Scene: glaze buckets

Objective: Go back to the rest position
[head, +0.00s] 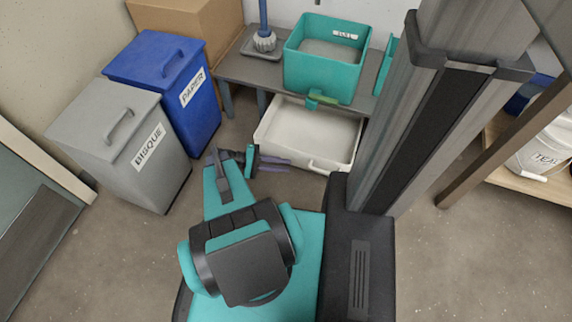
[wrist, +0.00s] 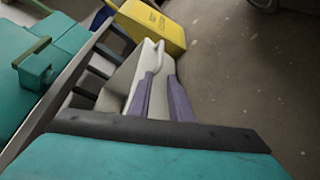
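My gripper (head: 288,162) reaches out low in front of a white drawer (head: 296,147). Its two purple fingers also show in the wrist view (wrist: 161,80), with a gap between them and nothing held. The drawer stands pulled out below a grey table. Its inside looks empty, and its front handle appears beyond the fingers in the wrist view. I cannot tell whether a finger touches the drawer.
A grey table (head: 240,70) bears a labelled teal box (head: 305,75). A grey "BISQUE" bin (head: 160,175) and blue "PAPER" bin (head: 205,125) stand left. A yellow bin (wrist: 165,28) is beyond the drawer. A shelf (head: 535,182) with a white bucket (head: 548,145) is right.

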